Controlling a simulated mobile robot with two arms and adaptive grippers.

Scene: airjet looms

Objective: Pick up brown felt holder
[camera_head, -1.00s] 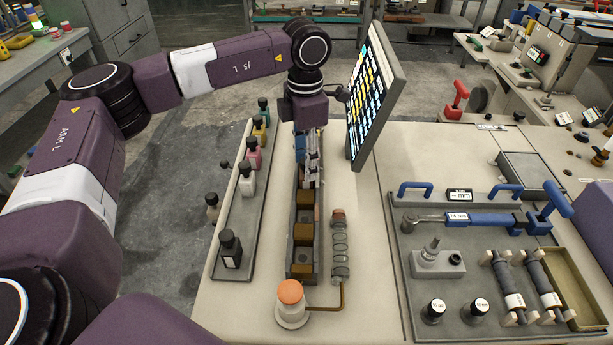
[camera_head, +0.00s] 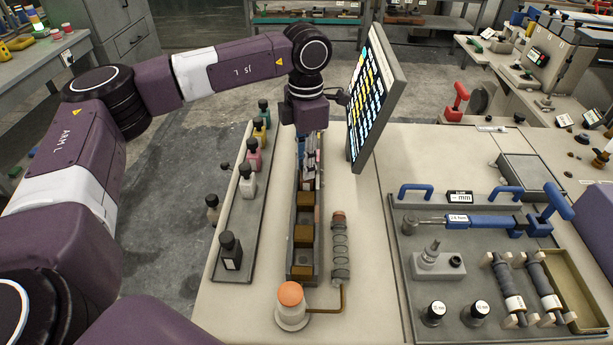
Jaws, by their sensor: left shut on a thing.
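A long narrow grey tray (camera_head: 291,245) stands on the bench and holds a row of brown felt holders. Two show clearly in its near half, one at the middle (camera_head: 303,236) and one near the front (camera_head: 301,273). My left gripper (camera_head: 307,183) points down into the far half of the tray. It is shut on a brown felt holder (camera_head: 306,198), which is partly hidden by the fingers and the tray walls. My right gripper is not in view.
A rack of small bottles (camera_head: 245,215) stands left of the tray. A tilted screen (camera_head: 372,95) rises close to the right of my left wrist. An orange-topped pot (camera_head: 291,297) and a coiled cylinder (camera_head: 340,250) stand nearby. A grey tool tray (camera_head: 408,270) lies at right.

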